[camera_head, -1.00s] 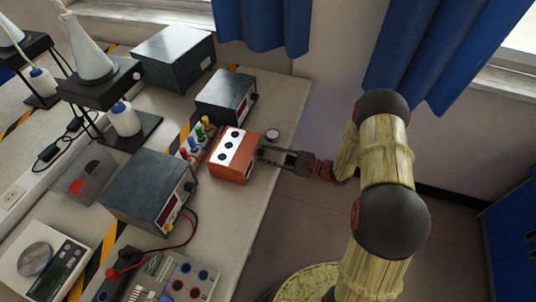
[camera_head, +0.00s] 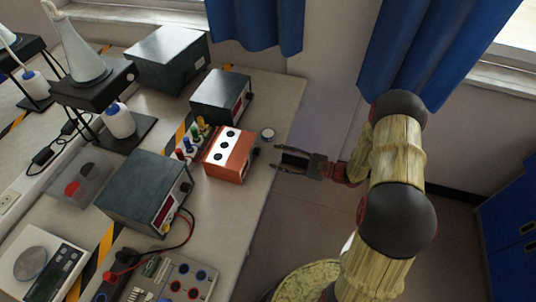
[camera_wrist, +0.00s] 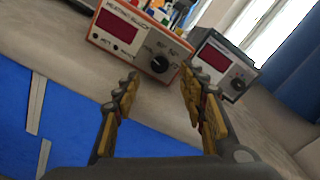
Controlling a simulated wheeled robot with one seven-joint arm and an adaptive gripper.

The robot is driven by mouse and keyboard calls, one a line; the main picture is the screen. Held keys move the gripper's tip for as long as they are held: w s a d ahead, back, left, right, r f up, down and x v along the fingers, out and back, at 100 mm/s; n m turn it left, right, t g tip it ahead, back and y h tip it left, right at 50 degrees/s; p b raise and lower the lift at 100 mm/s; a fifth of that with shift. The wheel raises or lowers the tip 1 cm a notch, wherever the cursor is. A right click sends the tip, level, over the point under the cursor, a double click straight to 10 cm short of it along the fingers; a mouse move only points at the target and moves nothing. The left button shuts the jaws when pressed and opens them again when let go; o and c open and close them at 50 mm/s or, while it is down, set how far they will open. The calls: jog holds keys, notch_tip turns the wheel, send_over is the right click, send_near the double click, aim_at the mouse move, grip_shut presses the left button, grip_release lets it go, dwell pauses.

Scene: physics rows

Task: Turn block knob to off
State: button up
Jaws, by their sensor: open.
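The orange block (camera_head: 229,168) with a white top strip stands near the table's right edge in the head view. In the wrist view its front (camera_wrist: 130,38) shows a dark red display and a black knob (camera_wrist: 160,63) with small lettering around it, too blurred to read for the setting. In the head view the knob (camera_head: 256,151) sticks out from the block's right side. My gripper (camera_head: 277,160) is open and empty, to the right of the block and apart from the knob. Its fingers (camera_wrist: 160,98) spread below the knob in the wrist view.
A dark power box (camera_head: 221,98) stands behind the block; its own knob (camera_wrist: 238,84) shows in the wrist view. Another dark box (camera_head: 143,192) stands nearer. Coloured plugs (camera_head: 193,138) sit left of the block. The floor beyond the table edge is clear.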

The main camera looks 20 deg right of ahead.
jog(key=v, duration=0.6)
dwell(0.4)
